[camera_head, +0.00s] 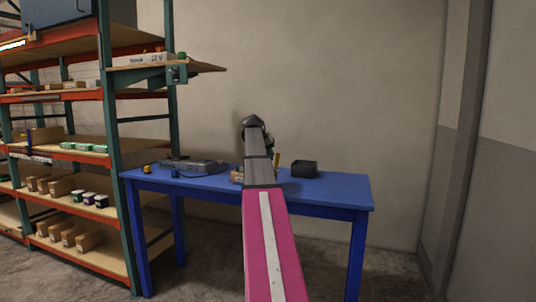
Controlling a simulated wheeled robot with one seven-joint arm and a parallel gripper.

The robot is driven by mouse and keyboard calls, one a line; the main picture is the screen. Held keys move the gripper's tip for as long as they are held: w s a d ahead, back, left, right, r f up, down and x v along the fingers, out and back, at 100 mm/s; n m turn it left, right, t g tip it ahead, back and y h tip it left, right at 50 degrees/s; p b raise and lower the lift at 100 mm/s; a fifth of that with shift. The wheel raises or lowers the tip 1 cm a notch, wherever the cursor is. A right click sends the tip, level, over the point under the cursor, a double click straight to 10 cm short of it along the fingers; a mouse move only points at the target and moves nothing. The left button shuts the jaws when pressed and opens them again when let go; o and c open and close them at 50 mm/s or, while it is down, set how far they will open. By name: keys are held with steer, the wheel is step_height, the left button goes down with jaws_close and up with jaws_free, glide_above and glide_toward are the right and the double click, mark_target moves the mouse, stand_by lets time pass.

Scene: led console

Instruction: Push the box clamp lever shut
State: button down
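A small light-brown box (237,176) sits on the blue table behind my arm. My arm covers most of it, so I cannot make out a clamp lever or whether one is open or shut. My pink and grey arm reaches over the table's front edge and up to a dark joint in front of the back wall. My gripper is hidden behind the arm, so its fingers and its distance from the box cannot be seen.
The blue table (335,188) carries a grey console (190,166) at left, a small yellow-and-black item (146,169) at its left end, and a dark open bin (305,168) right of my arm. The table's right end is clear. A loaded shelf rack (128,180) stands at left.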

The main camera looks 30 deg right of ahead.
mark_target(278, 155)
steer(key=shift+s+d+f+m+t+y, duration=0.15)
steer(key=shift+s+d+f+y, duration=0.05)
steer(key=shift+s+d, duration=0.25)
steer(key=shift+s+d+f+m+t+y, duration=0.2)
steer(key=shift+s+d, duration=0.1)
steer(key=shift+s, duration=0.15)
steer(key=shift+s+d+r+t+y, duration=0.1)
steer(key=shift+s+d+t+y, duration=0.5)
steer(key=shift+d+t+y, duration=0.15)
steer(key=s+d+f+m+t+y, duration=0.2)
steer(key=s+d+f+t+y, duration=0.2)
steer(key=t+y, duration=0.1)
steer(key=shift+s+f+m+t, duration=0.3)
steer(key=shift+s+m+t, duration=0.1)
steer(key=shift+t, duration=0.5)
steer(key=shift+f, duration=0.1)
